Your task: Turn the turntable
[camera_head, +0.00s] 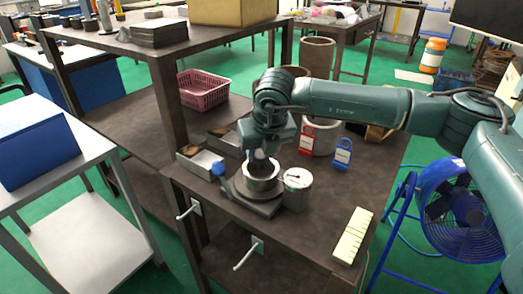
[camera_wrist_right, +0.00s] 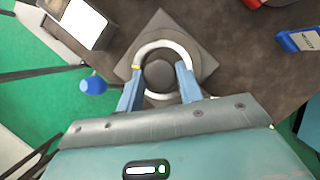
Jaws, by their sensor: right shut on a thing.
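The turntable (camera_head: 262,184) is a round metal ring and disc on a dark square base (camera_head: 262,206) on the workbench. In the right wrist view the turntable's pale ring (camera_wrist_right: 168,45) surrounds a dark round centre, with a small yellow mark at its left. My right gripper (camera_head: 262,160) reaches down onto it from above. In the wrist view the two blue fingers of the right gripper (camera_wrist_right: 158,78) sit on either side of the dark centre, shut on the turntable. The fingers cover part of the ring's near side. My left gripper is not in view.
A blue knob (camera_head: 218,169) stands just left of the turntable, and a silver can (camera_head: 297,182) close to its right. Grey boxes (camera_head: 200,160), a red tag (camera_head: 306,140) and a blue tag (camera_head: 342,153) stand behind. A pale yellow strip (camera_head: 353,235) lies at the front right.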

